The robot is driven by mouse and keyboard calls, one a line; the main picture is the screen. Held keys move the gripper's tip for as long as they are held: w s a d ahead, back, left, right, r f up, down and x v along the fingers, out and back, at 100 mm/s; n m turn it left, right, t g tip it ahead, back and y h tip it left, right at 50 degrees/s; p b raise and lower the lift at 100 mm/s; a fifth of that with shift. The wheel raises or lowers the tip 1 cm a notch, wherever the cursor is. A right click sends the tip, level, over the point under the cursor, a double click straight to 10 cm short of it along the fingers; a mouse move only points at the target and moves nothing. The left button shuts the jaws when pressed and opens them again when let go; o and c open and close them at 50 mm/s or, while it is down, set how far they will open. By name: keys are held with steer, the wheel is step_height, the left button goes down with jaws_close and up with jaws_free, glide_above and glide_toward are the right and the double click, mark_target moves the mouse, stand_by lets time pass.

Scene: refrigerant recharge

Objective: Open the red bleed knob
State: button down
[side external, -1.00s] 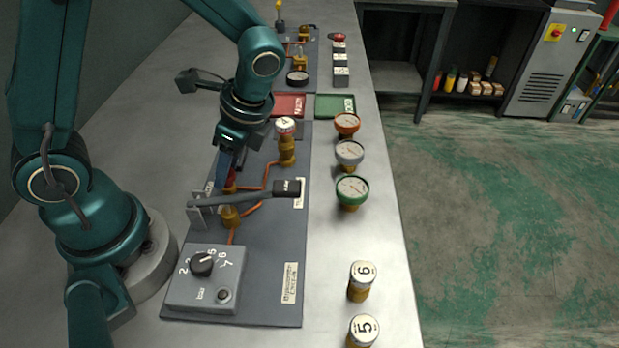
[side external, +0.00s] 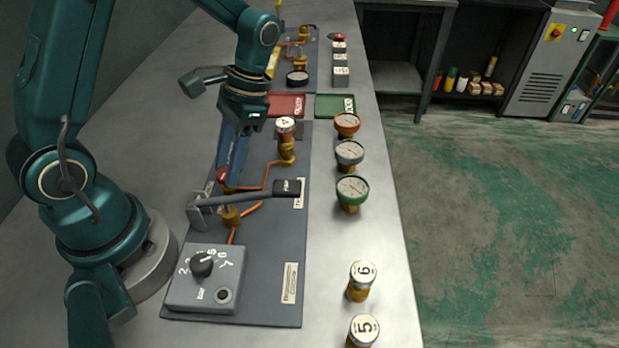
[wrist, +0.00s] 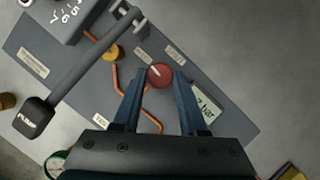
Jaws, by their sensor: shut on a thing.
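The red bleed knob (wrist: 160,76) sits between my two fingertips in the wrist view. Its round red top has a pale mark. In the side view only a bit of red (side external: 222,175) shows beside the fingers. My gripper (wrist: 159,74) points down at the panel and is shut on the knob; it also shows in the side view (side external: 227,182). The grey panel (side external: 265,270) lies under it. The fingers hide much of the knob in the side view.
The pump lever (side external: 245,198) with a dark handle crosses close in front of my gripper. A canister marked 4 (side external: 286,150) stands to its right. A grey dial box (side external: 205,290) is at the panel's near end. Three gauges (side external: 350,192) stand farther right.

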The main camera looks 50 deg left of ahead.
steer(key=shift+n+h, duration=0.3)
steer(key=shift+n, duration=0.5)
steer(key=shift+c, duration=2.2)
jaws_free()
steer(key=shift+v, duration=2.55)
